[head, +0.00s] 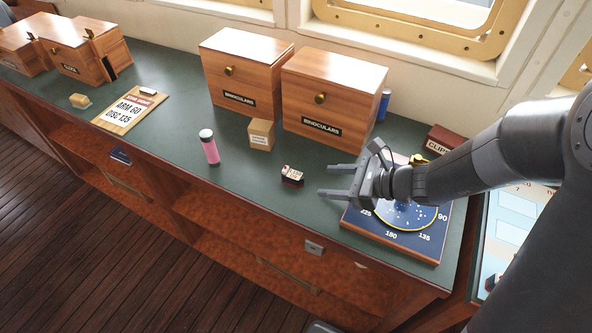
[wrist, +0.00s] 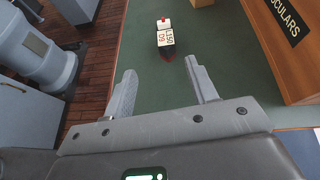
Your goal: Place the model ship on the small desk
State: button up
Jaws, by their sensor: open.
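The small model ship (head: 292,175) has a dark and red hull with white lettered blocks on top. It sits on the green counter top (head: 240,160), and in the wrist view it (wrist: 166,42) lies ahead of the fingers, slightly right of centre. My gripper (head: 326,181) is open and empty, to the right of the ship and apart from it. Its two fingers (wrist: 160,72) point toward the ship, with bare green surface between. I cannot tell which surface, if any, is the small desk.
A pink bottle (head: 209,147) and a small carton (head: 261,134) stand left of the ship. Two wooden binoculars boxes (head: 331,90) stand behind. A compass board (head: 400,240) lies under my arm. A clipboard (head: 130,110) lies further left. The counter's front strip is mostly clear.

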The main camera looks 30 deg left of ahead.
aim_at(296, 175)
jog(key=shift+w+a+f+m, duration=0.3)
jog(key=shift+a+f+m, duration=0.2)
jog(key=shift+a+m, duration=0.1)
jog(key=x, duration=1)
jog(key=shift+w+a+r, duration=0.2)
jog(key=shift+a+r, duration=0.1)
jog(key=shift+a, duration=0.05)
jog(key=shift+c, duration=0.4)
jog(key=shift+y, duration=0.3)
jog(key=c, duration=1.1)
jog(key=shift+o, duration=0.2)
jog(key=shift+r, duration=0.1)
